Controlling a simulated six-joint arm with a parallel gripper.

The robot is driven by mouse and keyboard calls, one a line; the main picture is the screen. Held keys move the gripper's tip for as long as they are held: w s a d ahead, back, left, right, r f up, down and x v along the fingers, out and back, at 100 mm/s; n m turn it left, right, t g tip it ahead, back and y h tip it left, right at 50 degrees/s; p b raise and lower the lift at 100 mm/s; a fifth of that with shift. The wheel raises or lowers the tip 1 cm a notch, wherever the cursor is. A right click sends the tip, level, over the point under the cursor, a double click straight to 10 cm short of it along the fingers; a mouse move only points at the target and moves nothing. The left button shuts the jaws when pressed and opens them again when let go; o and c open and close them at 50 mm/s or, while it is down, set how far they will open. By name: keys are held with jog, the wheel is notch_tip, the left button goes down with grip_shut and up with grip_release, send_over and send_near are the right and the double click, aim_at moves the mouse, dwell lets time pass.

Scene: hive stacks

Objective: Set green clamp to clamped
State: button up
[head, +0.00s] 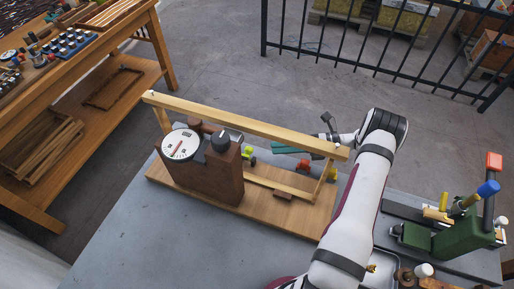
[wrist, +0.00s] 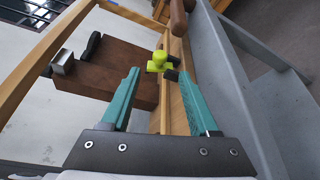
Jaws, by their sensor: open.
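The green clamp (head: 248,151) shows as a small lime-green piece with dark ends, beside the brown block on the wooden fixture. In the wrist view the clamp (wrist: 158,62) lies just beyond my fingertips, near the middle of the gap between them. My gripper (wrist: 160,78) has teal fingers spread wide with nothing between them. In the head view my gripper (head: 282,150) is to the right of the clamp and apart from it. I cannot tell the clamp's lever position from these frames.
The fixture has a brown block (head: 205,180) with a white dial (head: 181,145), and a long wooden rail (head: 240,122) above the base. A red knob (head: 304,165) and a yellow knob (head: 332,174) are near the rail's right end. Bare grey tabletop (head: 170,240) lies in front.

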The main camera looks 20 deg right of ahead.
aim_at(247, 154)
jog(key=x, duration=0.7)
jog(key=shift+f, duration=0.1)
grip_shut()
